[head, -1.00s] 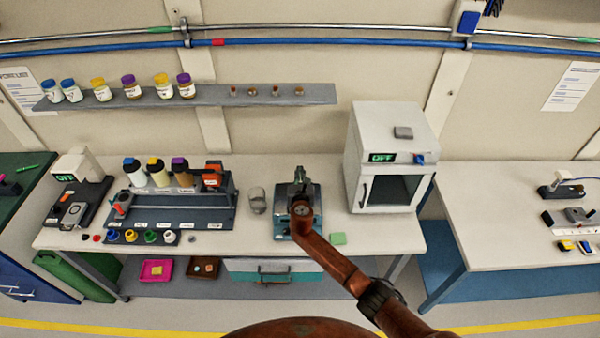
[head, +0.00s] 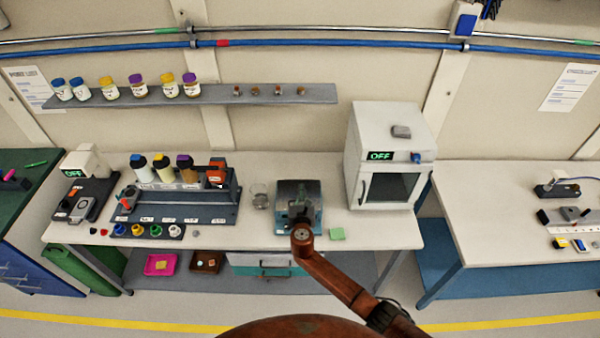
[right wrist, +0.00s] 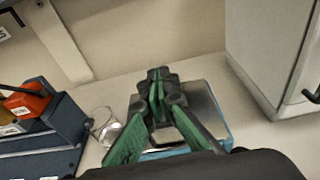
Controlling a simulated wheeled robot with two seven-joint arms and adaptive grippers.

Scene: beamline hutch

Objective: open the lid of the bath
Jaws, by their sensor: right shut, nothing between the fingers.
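The bath (head: 312,192) is a small blue box with a grey metal top, standing mid-bench between a glass beaker and a white oven. Its metal top also shows in the right wrist view (right wrist: 203,101), with a blue edge; the lid looks down, though my gripper covers part of it. My right gripper (head: 301,207) is over the front part of the bath in the head view. In the right wrist view its green-padded fingers (right wrist: 157,84) are together and empty, in front of the metal top. Whether they touch it I cannot tell. My left gripper is not in view.
The glass beaker (head: 260,194) stands close left of the bath, and the white oven (head: 392,150) close right. A green pad (head: 337,234) lies at front right. A bottle rack (head: 180,207) fills the bench further left. A shelf (head: 220,94) hangs above.

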